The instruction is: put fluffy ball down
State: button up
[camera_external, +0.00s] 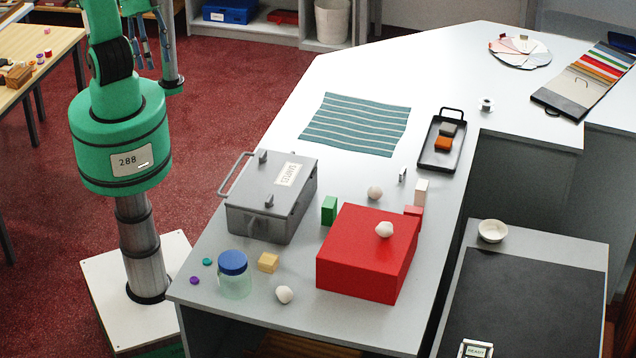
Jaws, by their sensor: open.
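Three small pale balls are in view, and I cannot tell by texture which is the fluffy ball. One white ball (384,229) rests on top of the red box (350,262). A greyer ball (375,192) sits on the counter behind the box. Another whitish ball (285,294) lies on the counter in front of the box, left of it. My gripper (144,64) is at the upper left, small in the picture, beside my green arm. It is open, appears empty, and is well away from all three balls.
A striped cloth (357,124) and black tray (430,156) lie farther back. The counter's far part has free room.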

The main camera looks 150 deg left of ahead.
jog(key=s+d+f+m, duration=0.1)
jog(key=s+d+f, duration=0.1)
jog(key=s, duration=0.3)
jog(key=s+d+f, duration=0.1)
jog(key=s+f, duration=0.2)
jog(key=s, duration=0.2)
jog(key=shift+s+d+m+t+h, duration=0.3)
jog(key=shift+s+d+m+t, duration=0.1)
jog(key=shift+f, duration=0.1)
notch_tip(320, 180, down, 18)
jog(key=b, duration=1.8)
jog(key=shift+o, duration=0.5)
